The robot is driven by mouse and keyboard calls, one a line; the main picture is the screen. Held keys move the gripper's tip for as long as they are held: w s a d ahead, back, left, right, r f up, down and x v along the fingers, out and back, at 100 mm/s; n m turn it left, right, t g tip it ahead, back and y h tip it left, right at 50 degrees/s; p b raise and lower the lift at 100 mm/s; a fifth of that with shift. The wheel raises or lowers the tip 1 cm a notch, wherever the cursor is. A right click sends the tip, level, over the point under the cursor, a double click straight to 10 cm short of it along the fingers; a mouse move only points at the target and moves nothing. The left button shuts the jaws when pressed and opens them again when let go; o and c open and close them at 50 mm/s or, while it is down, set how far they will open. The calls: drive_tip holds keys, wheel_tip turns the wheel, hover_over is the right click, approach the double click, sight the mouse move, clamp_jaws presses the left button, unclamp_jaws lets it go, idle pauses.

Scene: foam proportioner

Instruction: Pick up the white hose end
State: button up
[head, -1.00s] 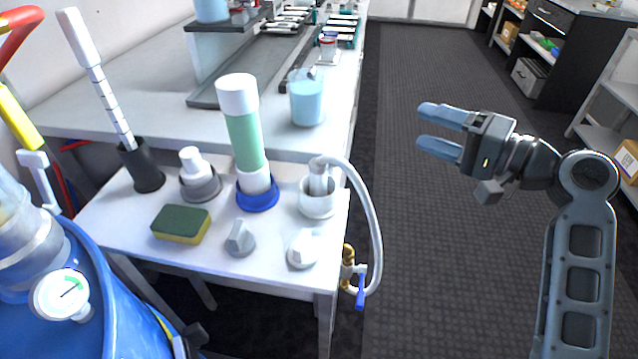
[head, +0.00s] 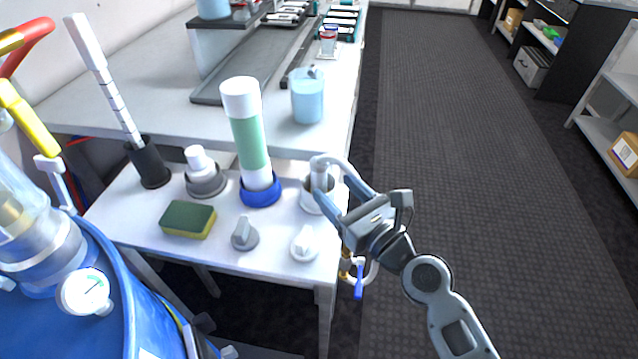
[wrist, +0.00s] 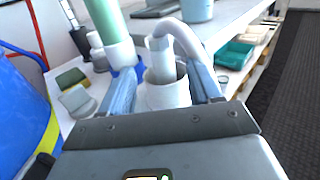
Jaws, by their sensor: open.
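The white hose end (head: 320,176) stands upright in a white cup-shaped holder (head: 312,201) at the right edge of the small white table. Its hose bends over the top and runs down to the right. In the wrist view the hose end (wrist: 161,60) sits in the holder (wrist: 166,92), straight ahead between my fingers. My gripper (head: 334,184) is open, with its blue fingers reaching toward the hose end from the right. In the wrist view my gripper (wrist: 163,82) has one finger on each side of the holder. I cannot tell whether a finger touches it.
A green-and-white cylinder (head: 247,135) in a blue base stands left of the hose end. A sponge (head: 188,219), a grey knob (head: 244,233) and a white knob (head: 304,243) lie in front. A blue-handled valve (head: 358,282) hangs at the table's right. The floor aisle is clear.

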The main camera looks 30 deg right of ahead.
sight(324, 176)
drive_tip(key=w, duration=0.4)
drive_tip(key=w+a, duration=0.1)
drive_tip(key=w, duration=0.2)
drive_tip(key=shift+p, duration=0.3)
drive_tip(key=shift+d, duration=0.1)
clamp_jaws()
